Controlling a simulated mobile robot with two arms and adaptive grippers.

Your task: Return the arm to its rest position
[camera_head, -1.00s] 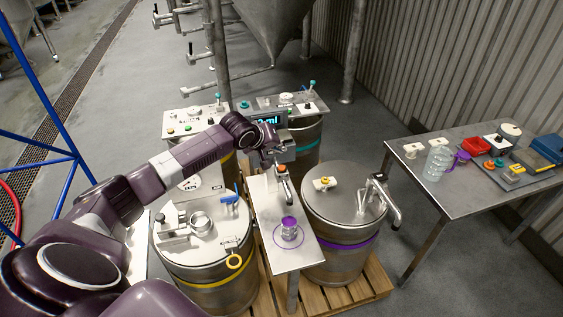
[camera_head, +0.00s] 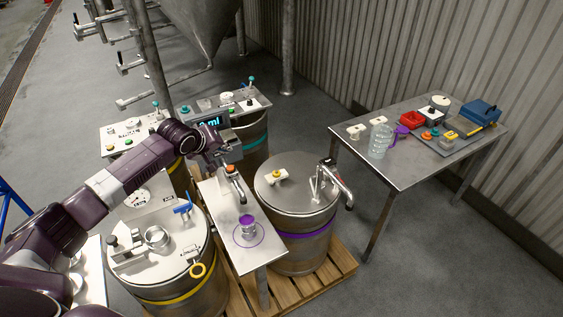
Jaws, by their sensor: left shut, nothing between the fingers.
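My left arm reaches in from the left. Its gripper (camera_head: 219,156) is shut and empty, above the back end of the narrow metal stand (camera_head: 232,203). It is just behind an orange-topped part with a metal handle (camera_head: 237,186); I cannot tell whether they touch. A small container with a purple lid (camera_head: 247,222) stands upright inside a purple ring on the stand's front part, apart from the gripper. My right gripper is not in view.
A yellow-banded drum (camera_head: 188,245) stands left of the stand, a purple-banded drum (camera_head: 290,185) right of it. Behind are control panels with a lit display (camera_head: 209,122). A metal table (camera_head: 400,172) with a clear bottle (camera_head: 380,141) and several small items is at right.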

